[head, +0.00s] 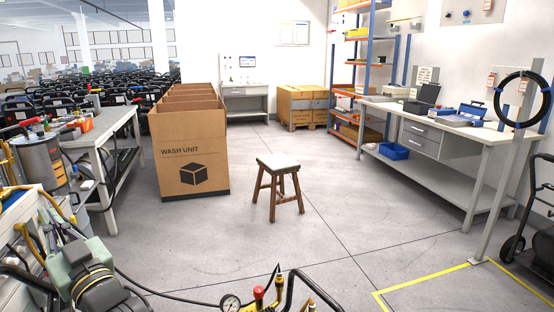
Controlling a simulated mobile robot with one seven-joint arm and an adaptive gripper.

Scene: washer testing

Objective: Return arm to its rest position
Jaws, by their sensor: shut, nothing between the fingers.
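Neither my arm nor my gripper can be made out in the head view. The task names no other object. At the bottom centre is equipment with a round pressure gauge (230,303), a red knob (258,293) and a bent black tube (300,283). A grey-green machine (88,262) with a black cable stands at the lower left.
A wooden stool (279,165) stands mid-floor. A large "WASH UNIT" carton (190,150) stands left of it. Benches line the left (107,140) and right (440,125), near a hose post (500,190). Open floor lies around the stool; yellow floor tape (425,280) marks the lower right.

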